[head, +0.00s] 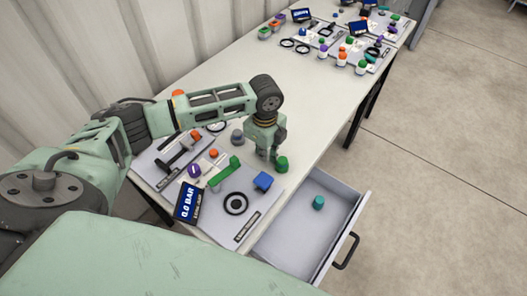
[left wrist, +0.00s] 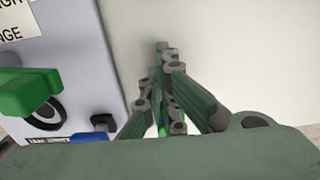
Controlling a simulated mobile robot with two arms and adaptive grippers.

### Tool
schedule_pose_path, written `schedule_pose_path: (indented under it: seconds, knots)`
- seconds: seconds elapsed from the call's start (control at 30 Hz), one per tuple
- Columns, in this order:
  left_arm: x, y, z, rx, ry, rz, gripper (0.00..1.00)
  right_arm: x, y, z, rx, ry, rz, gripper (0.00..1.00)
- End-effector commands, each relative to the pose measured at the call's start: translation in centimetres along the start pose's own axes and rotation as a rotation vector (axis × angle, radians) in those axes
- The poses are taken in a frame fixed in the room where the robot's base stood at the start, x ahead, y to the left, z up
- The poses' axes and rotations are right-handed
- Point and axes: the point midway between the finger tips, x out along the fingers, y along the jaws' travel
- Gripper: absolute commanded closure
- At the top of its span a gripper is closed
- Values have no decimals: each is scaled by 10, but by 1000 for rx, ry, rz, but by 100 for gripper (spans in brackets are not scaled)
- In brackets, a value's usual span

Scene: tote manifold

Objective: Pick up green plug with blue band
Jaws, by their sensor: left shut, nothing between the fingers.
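A green plug (head: 282,164) stands on the table near its front edge, in the head view. It is too small there to make out a blue band. My left gripper (head: 275,154) points down right beside this plug, with its fingers shut and empty. I cannot tell whether they touch the plug. In the left wrist view the shut fingers (left wrist: 168,90) fill the middle, and a thin bright green sliver (left wrist: 161,130) shows between finger links. A teal-green piece (head: 318,202) lies in the open drawer; no band can be made out on it. My right gripper is not in view.
The manifold panel (head: 212,222) carries a green lever (head: 224,174), a blue block (head: 263,181) and a black ring (head: 235,203), left of my gripper. The drawer (head: 286,240) stands open at the table's front.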

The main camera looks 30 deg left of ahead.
Motion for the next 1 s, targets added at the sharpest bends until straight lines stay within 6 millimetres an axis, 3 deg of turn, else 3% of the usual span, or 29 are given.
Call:
schedule_pose_path:
  seconds: [0.2, 0.33, 0.77, 1.0]
  knots:
    - [-6, 0, -40, 4, 6, 2, 100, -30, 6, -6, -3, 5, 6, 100]
    - [-3, 0, -56, 2, 3, 1, 100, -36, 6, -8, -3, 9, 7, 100]
    - [-2, 0, -57, 1, 2, 0, 100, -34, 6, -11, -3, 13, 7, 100]
    - [-37, -1, -57, 2, 2, -4, 100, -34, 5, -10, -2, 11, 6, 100]
